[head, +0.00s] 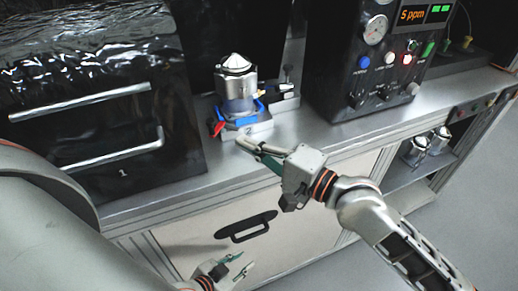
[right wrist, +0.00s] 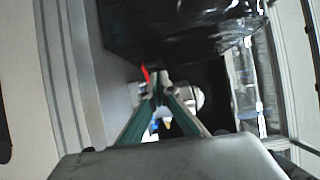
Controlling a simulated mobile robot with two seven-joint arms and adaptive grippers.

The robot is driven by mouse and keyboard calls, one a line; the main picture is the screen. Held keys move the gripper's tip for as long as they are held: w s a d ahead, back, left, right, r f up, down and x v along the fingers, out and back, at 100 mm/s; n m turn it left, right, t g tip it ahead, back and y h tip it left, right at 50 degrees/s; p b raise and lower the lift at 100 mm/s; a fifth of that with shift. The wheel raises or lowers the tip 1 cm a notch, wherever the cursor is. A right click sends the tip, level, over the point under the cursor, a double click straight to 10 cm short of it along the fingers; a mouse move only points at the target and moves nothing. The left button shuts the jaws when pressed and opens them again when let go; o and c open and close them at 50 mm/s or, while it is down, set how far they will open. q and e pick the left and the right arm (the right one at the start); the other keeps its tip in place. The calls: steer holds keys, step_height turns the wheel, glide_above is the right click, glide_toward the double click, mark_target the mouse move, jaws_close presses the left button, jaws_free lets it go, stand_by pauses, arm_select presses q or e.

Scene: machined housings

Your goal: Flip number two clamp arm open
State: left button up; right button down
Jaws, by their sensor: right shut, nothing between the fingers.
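A silver machined housing (head: 236,78) with a pointed top sits upright in a blue fixture (head: 243,112) on a metal base on the bench. A red lever (head: 217,127) sticks out at the fixture's front left; a red tip (right wrist: 146,73) also shows in the right wrist view. A small dark-handled clamp piece (head: 286,82) stands right of the housing. My right gripper (head: 242,145) is shut and empty, just in front of the fixture base. My left gripper (head: 246,259) is open and empty, low in front of the drawer.
A black, foil-topped cabinet (head: 85,120) marked 1 stands left of the fixture. A control box (head: 365,60) reading 5 ppm stands to the right. Further housings (head: 415,150) sit on a lower shelf at right. The bench front has a drawer with a black handle (head: 246,227).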

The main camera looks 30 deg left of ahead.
steer(key=shift+s+d, duration=0.15)
steer(key=shift+d, duration=0.7)
steer(key=shift+s+d, duration=0.15)
steer(key=shift+d, duration=0.65)
